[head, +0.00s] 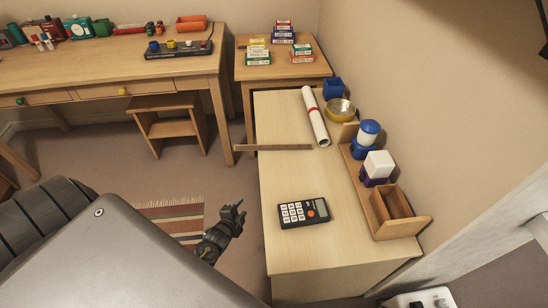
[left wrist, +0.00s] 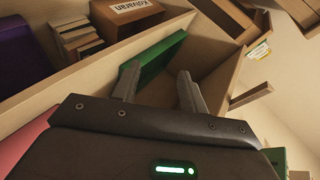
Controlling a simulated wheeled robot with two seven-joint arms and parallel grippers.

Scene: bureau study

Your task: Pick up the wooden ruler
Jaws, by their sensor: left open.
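The wooden ruler (head: 273,147) is a thin brown strip lying across the left part of the light wooden desk (head: 290,180). Its left end sticks out past the desk's left edge. My left gripper (head: 238,208) is left of the desk, nearer to me than the ruler and apart from it. Its two fingers (left wrist: 158,92) stand apart in the left wrist view, with no ruler between them there. A green flat object (left wrist: 160,60) shows beyond the fingers. My right gripper is not in view.
A stool (head: 168,128) and a striped rug (head: 170,222) lie left.

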